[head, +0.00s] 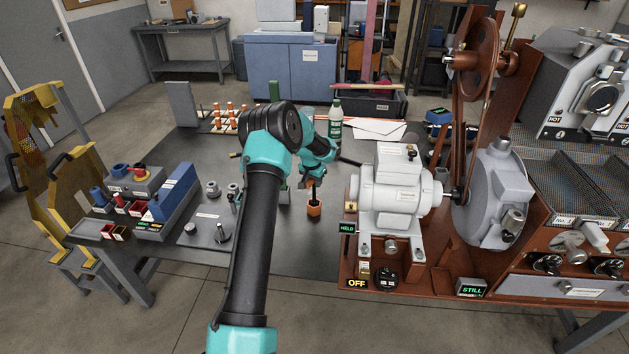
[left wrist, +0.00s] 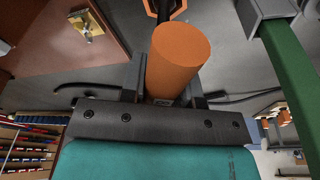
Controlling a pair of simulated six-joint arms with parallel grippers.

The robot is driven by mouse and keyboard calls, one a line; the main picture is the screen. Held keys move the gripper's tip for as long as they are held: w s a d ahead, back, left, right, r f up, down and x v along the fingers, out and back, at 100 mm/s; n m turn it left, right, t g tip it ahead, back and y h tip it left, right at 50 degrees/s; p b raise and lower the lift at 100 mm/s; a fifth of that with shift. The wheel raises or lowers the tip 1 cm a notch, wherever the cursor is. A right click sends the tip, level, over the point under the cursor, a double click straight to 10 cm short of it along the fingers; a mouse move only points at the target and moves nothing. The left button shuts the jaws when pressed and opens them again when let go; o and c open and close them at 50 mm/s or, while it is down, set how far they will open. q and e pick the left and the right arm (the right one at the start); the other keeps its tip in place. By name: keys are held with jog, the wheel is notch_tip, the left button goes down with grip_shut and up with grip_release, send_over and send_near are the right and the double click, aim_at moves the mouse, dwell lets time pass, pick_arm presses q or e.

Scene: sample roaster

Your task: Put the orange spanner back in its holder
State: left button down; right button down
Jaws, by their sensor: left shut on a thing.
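My left gripper (head: 316,178) is in the middle of the head view, low over the grey bench. In the left wrist view it is shut on a thick orange cylinder (left wrist: 178,60), which looks like the handle of the orange spanner. Below the gripper in the head view is a small orange block (head: 314,208) with a dark stem above it. An orange-edged hexagonal opening (left wrist: 165,8) is partly seen at the top of the wrist view. I cannot tell whether this piece is the holder or part of the spanner. My right gripper is not in view.
The motor (head: 395,190) and brown roaster frame (head: 440,262) stand close on the right; a label reads HELD. A green post (left wrist: 285,70) is beside the gripper. A green bottle (head: 335,120) stands behind. Bare bench (head: 290,255) lies in front.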

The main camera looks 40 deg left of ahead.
pick_arm(q)
jog(key=shift+f, duration=1.4)
jog(key=c, duration=0.8)
grip_release()
jog(key=shift+f, duration=0.1)
jog(key=s+r, duration=0.1)
jog(key=r, duration=0.4)
jog(key=s+r, duration=0.1)
jog(key=r, duration=0.5)
jog(key=s+r, duration=0.1)
jog(key=r, duration=0.5)
jog(key=shift+s+d+r, duration=0.1)
jog(key=shift+s+d, duration=0.05)
jog(key=shift+d, duration=0.2)
